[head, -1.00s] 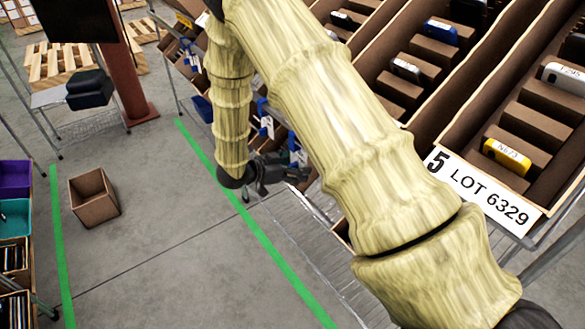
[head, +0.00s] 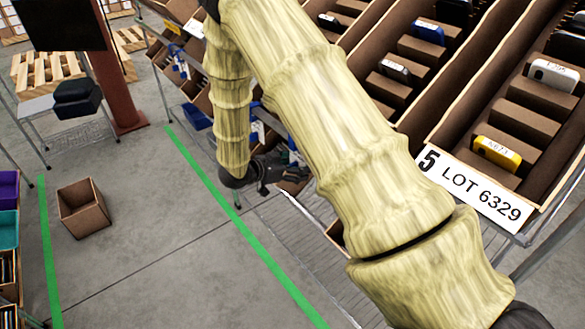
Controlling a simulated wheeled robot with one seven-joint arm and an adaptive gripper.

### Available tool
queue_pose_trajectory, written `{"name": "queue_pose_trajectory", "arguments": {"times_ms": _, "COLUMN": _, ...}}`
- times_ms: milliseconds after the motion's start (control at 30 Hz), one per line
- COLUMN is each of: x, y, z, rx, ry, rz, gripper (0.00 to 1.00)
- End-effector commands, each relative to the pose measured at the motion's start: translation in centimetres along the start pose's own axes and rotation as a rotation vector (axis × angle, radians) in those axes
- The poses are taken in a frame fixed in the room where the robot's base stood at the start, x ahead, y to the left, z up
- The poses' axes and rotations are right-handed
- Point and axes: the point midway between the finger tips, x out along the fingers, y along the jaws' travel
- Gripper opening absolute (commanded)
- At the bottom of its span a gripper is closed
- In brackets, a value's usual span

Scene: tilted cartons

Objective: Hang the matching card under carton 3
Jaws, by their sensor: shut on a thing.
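My gripper (head: 268,184) is dark and small, at the end of my yellow-sleeved arm, low beside the row of tilted cartons. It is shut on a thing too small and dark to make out. The nearest carton (head: 546,172) carries a white label (head: 474,189) reading "5 LOT 6329" and holds a yellow device (head: 497,153) and a white device (head: 552,75). I cannot pick out carton 3 or read its number; my arm hides much of the row. No card's print is readable near my gripper.
An open brown box (head: 84,208) stands on the floor at left. A green line (head: 240,225) runs along the floor before the cartons. Bins (head: 8,230) stand at the left edge. A red-brown post (head: 113,80) and pallets are behind. The middle floor is clear.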

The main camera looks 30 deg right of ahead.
Motion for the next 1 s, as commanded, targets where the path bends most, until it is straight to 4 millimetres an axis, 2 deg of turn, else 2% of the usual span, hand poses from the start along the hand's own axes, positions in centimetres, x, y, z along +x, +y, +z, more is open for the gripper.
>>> {"name": "queue_pose_trajectory", "arguments": {"times_ms": 167, "x": 0.6, "y": 0.0, "z": -0.1, "rx": 0.0, "ry": 0.0, "rz": 0.0, "gripper": 0.52}}
{"name": "queue_pose_trajectory", "arguments": {"times_ms": 433, "x": 0.9, "y": 0.0, "z": 0.8, "rx": -0.001, "ry": -0.001, "rz": 0.0, "gripper": 0.52}}
{"name": "queue_pose_trajectory", "arguments": {"times_ms": 1000, "x": 1.1, "y": 0.0, "z": 1.4, "rx": 0.0, "ry": -0.001, "rz": 0.0, "gripper": 0.52}}
